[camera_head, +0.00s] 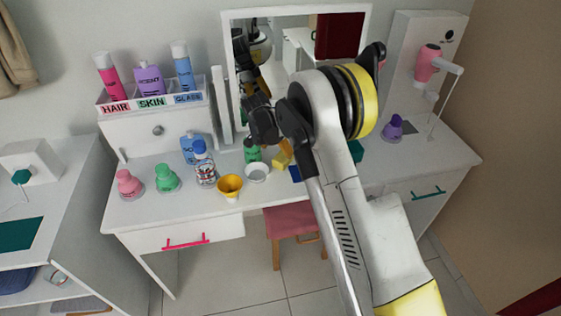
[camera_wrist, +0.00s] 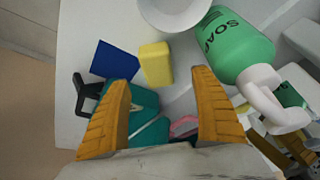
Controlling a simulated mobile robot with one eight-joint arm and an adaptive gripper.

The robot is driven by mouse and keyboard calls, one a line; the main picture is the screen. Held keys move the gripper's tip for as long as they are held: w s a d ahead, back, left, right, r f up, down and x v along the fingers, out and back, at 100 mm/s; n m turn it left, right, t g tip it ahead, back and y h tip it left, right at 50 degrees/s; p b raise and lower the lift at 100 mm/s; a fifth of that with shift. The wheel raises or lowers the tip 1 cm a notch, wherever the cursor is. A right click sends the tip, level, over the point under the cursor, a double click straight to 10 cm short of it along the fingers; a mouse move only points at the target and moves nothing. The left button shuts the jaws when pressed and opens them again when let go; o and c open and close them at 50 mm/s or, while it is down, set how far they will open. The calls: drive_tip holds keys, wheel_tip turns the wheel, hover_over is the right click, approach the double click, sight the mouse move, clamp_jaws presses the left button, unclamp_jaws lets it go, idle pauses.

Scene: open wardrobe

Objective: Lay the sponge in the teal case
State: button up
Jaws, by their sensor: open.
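The yellow sponge (camera_wrist: 156,63) is a small block on the white table top in the wrist view. It lies just beyond the fingertips, between their lines and apart from both. The teal case (camera_wrist: 145,104) is below it in the picture, partly hidden behind the left finger; its inside is not clear. Teal also shows right of my arm in the head view (camera_head: 356,150). My gripper (camera_wrist: 160,80) is open, with nothing between its orange fingers. In the head view my arm hides much of this area, and sponge and fingers are hard to tell apart.
A blue flat thing (camera_wrist: 115,60) lies left of the sponge. A green soap bottle (camera_wrist: 238,45) and a white bowl (camera_wrist: 175,12) are close by. A mirror (camera_head: 290,50) rises behind.

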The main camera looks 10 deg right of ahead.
sight(282, 156)
drive_tip(key=b+x, duration=0.3)
drive_tip(key=x, duration=0.5)
drive_tip(key=shift+s+d+f, duration=0.1)
drive_tip(key=shift+d+f, duration=0.15)
drive_tip(key=shift+r, duration=0.15)
drive_tip(key=c, duration=1)
drive_tip(key=shift+r, duration=0.1)
